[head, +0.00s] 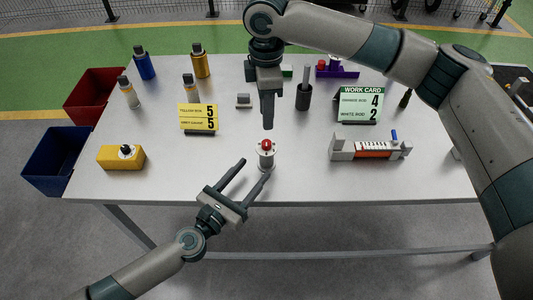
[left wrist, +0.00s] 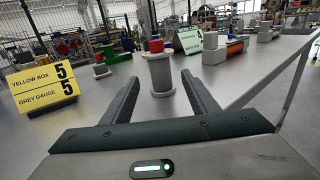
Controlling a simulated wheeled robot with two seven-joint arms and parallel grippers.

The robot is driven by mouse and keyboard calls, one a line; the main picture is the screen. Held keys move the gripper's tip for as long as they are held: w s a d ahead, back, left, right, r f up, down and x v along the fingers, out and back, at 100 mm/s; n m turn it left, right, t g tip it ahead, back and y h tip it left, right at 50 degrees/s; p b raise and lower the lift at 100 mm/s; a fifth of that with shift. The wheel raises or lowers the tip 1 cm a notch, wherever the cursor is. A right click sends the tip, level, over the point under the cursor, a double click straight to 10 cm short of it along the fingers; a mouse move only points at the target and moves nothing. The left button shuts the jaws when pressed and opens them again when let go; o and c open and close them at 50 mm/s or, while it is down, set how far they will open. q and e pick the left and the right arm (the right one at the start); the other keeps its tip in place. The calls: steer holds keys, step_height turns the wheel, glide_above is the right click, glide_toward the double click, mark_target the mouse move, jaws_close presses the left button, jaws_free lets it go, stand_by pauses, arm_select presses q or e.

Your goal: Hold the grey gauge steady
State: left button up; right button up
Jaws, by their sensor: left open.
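The grey gauge (head: 265,158) is a small upright spool-like grey cylinder with a red top, standing near the table's front edge. In the left wrist view the grey gauge (left wrist: 160,74) appears centred between the fingers. My left gripper (head: 255,170) is open and empty, its fingertips just in front of the gauge, apparently not touching it. My right gripper (head: 267,122) points down just behind and above the gauge. It is seen edge-on, so its opening is hidden.
A yellow box (head: 108,157) with a dark knob is at left front. A yellow card (head: 198,117), bottles and a small grey block (head: 243,101) stand behind. A grey-and-orange fixture (head: 370,149) and work card (head: 359,104) are at right. Red (head: 85,100) and blue (head: 50,160) bins stand left.

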mark_target(262, 159)
arm_select(q)
steer(key=x, duration=0.8)
steer(key=shift+w+d, duration=0.15)
steer(key=shift+c, duration=0.2)
jaws_close()
arm_select(e)
steer(key=shift+o, duration=1.1)
